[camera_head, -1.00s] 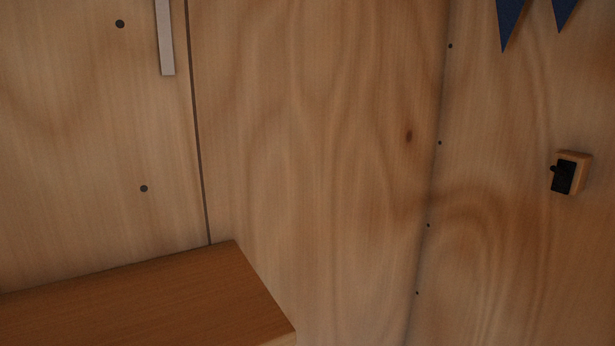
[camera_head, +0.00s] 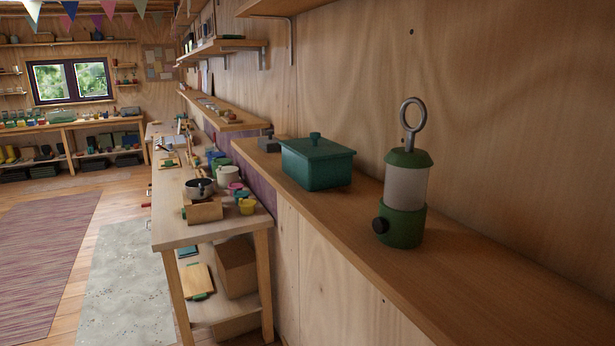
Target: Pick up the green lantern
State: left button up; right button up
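The green lantern (camera_head: 405,188) stands upright on a wooden wall shelf (camera_head: 460,290) at the right of the head view. It has a green base with a black knob, a pale clear middle, a green cap and a grey ring handle on top. Nothing hides it. Neither of my grippers shows in the head view.
A teal lidded box (camera_head: 317,165) sits behind the lantern on the same shelf, with a small dark grey object (camera_head: 273,143) beyond it. A cluttered workbench (camera_head: 212,232) stands further along the wall. Open floor with rugs (camera_head: 48,255) lies to the left.

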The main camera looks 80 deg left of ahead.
aim_at(402, 205)
jog(key=u, duration=2.05)
jog(key=k+j, duration=0.2)
jog(key=j, duration=0.15)
jog(key=k+j+u, duration=0.1)
jog(key=k+j, duration=0.35)
jog(key=j, duration=0.25)
jog(key=k+j, duration=0.2)
jog(key=j, duration=0.15)
jog(key=k+j+u, duration=0.1)
jog(key=j, duration=0.25)
jog(key=k, duration=0.1)
